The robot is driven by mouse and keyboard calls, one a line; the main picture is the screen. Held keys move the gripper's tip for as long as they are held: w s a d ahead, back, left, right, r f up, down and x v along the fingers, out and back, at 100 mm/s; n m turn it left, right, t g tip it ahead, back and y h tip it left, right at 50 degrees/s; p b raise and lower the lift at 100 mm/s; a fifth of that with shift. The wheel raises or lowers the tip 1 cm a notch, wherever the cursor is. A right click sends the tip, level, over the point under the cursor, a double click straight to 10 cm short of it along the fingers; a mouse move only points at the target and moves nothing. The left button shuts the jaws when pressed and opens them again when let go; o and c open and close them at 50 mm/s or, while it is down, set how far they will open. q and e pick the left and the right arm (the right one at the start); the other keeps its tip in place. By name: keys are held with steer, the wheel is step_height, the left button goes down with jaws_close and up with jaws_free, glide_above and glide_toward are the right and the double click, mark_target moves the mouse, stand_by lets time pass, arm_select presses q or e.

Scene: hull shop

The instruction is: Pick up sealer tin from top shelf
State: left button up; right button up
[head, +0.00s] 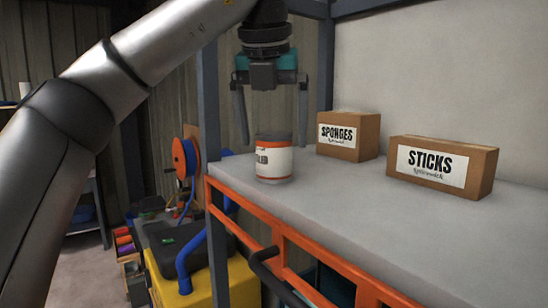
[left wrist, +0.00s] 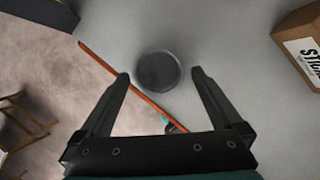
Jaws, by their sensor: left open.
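The sealer tin (head: 273,160) is a small upright can with a white label and an orange-red band. It stands on the grey top shelf (head: 330,190) near its left front corner. In the left wrist view its dark round lid (left wrist: 159,72) shows from above, just beyond and between the fingertips. My left gripper (head: 278,116) is open and empty, pointing down above the tin, with a finger to either side. It also shows in the left wrist view (left wrist: 160,76). My right gripper is not in view.
A sponges box (head: 350,137) stands behind and right of the tin, and a sticks box (head: 442,168) farther right. Grey shelf posts (head: 210,110) rise at the left and back. An orange rail (head: 285,238) runs along the front edge. The shelf between tin and boxes is clear.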

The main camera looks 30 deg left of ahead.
mark_target(273, 135)
arm_select(q)
steer(key=x, duration=0.3)
steer(key=shift+w+a, duration=0.1)
steer(key=shift+w, duration=0.05)
steer(key=shift+c, duration=0.2)
steer(key=shift+r, duration=0.1)
jaws_close()
stand_by(0.4)
